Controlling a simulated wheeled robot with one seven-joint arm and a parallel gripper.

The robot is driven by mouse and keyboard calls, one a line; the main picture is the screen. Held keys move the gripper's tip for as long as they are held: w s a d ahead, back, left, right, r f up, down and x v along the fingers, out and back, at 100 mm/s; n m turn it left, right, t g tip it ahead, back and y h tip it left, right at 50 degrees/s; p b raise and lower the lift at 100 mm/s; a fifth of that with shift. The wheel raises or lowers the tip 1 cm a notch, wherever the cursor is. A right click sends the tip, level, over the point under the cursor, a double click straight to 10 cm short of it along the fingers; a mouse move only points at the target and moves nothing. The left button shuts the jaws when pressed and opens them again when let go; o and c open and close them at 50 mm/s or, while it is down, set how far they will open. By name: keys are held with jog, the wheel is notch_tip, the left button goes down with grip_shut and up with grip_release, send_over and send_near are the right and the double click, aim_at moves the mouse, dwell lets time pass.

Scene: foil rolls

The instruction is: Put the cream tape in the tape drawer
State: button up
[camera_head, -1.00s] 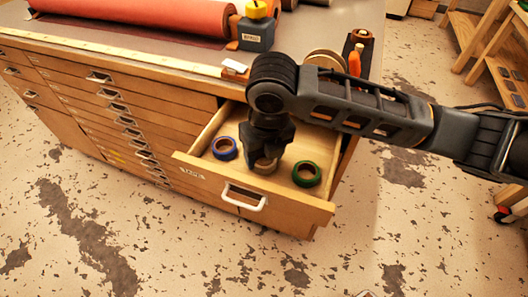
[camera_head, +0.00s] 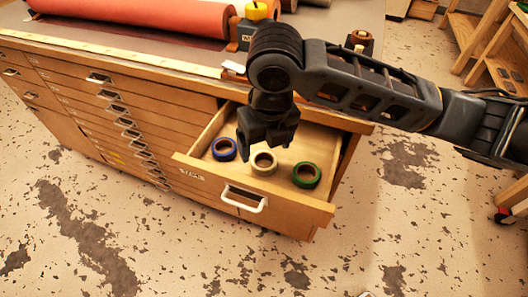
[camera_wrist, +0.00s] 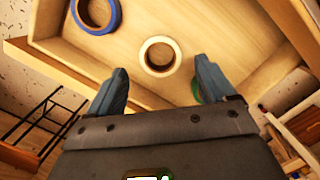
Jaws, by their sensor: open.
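The cream tape (camera_head: 264,163) lies flat in the open tape drawer (camera_head: 288,209), between a blue tape (camera_head: 223,149) on its left and a green tape (camera_head: 306,175) on its right. My gripper (camera_head: 268,150) is open and empty above the cream tape, with its fingers apart from it. In the wrist view the cream tape (camera_wrist: 160,56) shows beyond and between the open fingertips (camera_wrist: 163,72). The blue tape (camera_wrist: 96,12) is at upper left there, and the green tape is mostly hidden behind the right finger.
The drawer is pulled out of a wooden cabinet (camera_head: 130,130) with several shut drawers. On the cabinet top lie a red roll (camera_head: 150,12) and a tape dispenser (camera_head: 258,30). Wooden shelving (camera_head: 490,50) stands at upper right. The floor in front is clear.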

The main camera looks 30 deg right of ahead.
notch_tip(320, 180, up, 7)
jog(key=s, duration=0.1)
jog(key=shift+r, duration=0.2)
jog(key=shift+s+a, duration=0.1)
jog(key=w+a+r+m+t+y, duration=0.1)
jog(key=a+r+m+t+y, duration=0.3)
jog(key=a, duration=0.3)
jog(key=w+a+r+m+t+y, duration=0.1)
jog(key=a+m+y, duration=0.35)
jog(key=a, duration=0.35)
jog(key=w+a+r+m+t+y, duration=0.1)
jog(key=a+r+m+t+y, duration=0.2)
jog(key=a+m, duration=0.3)
jog(key=s+d+f+m+t+h, duration=0.35)
jog(key=s+d+f+m, duration=0.2)
jog(key=s+m, duration=0.3)
jog(key=s+d+f+m+t+h, duration=0.2)
jog(key=s+d+f+m+h, duration=0.3)
jog(key=s+f+m, duration=0.4)
jog(key=s+d+r+m+h, duration=0.1)
jog(key=s+d, duration=0.4)
jog(key=s, duration=0.3)
jog(key=s+d+m+h, duration=0.1)
jog(key=s+d, duration=0.5)
jog(key=s, duration=0.2)
jog(key=shift+s+r+h, duration=0.35)
jog(key=shift+r+h, duration=0.05)
